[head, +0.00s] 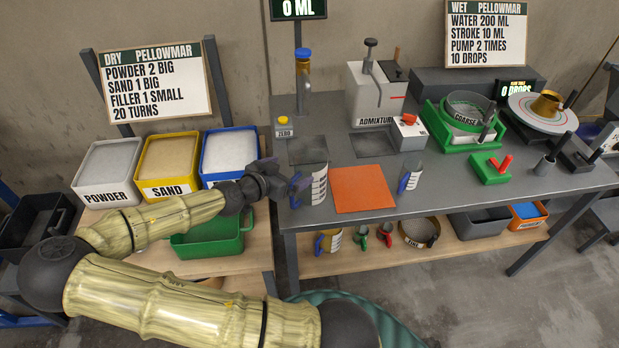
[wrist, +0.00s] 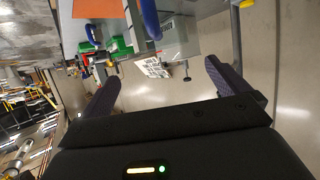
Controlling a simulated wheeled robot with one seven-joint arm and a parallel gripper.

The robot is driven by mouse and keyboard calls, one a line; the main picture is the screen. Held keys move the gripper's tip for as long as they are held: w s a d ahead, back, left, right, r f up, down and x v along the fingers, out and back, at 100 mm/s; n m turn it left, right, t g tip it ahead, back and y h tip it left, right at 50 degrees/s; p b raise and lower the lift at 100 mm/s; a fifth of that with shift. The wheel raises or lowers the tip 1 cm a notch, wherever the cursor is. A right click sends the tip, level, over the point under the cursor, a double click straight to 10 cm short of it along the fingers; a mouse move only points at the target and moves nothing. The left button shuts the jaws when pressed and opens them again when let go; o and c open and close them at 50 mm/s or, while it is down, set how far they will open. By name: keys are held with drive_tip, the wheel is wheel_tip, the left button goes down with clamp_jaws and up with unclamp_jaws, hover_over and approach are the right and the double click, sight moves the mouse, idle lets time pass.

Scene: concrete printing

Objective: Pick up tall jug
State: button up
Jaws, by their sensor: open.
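A tall jug (head: 316,187), clear to grey with white markings, stands upright on the grey bench, just left of the orange mat (head: 364,190). A blue handle is on its left side. My gripper (head: 284,178) is open beside the jug's handle side, at the bench's left end. In the wrist view, my gripper (wrist: 163,73) has its two dark fingers spread with nothing between them. A blue handle (wrist: 150,18) shows beyond the fingertips near the top edge. I see no clear contact. A smaller jug (head: 409,179) with a blue handle stands right of the mat.
The admixture dispenser (head: 375,95) and green sieve stand (head: 462,130) are at the back and right.

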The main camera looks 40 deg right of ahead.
sight(309, 162)
drive_tip(key=p+x, duration=0.1)
drive_tip(key=x, duration=0.4)
drive_tip(key=shift+w+d, duration=0.1)
drive_tip(key=shift+d, duration=0.15)
drive_tip(key=shift+d+f, duration=0.25)
drive_tip(key=shift+w+p+x, duration=0.2)
drive_tip(key=shift+p+x, duration=1.1)
drive_tip(key=shift+x, duration=1.3)
drive_tip(key=shift+a+f, duration=0.15)
drive_tip(key=c, duration=1.1)
drive_tip(key=shift+c, duration=0.2)
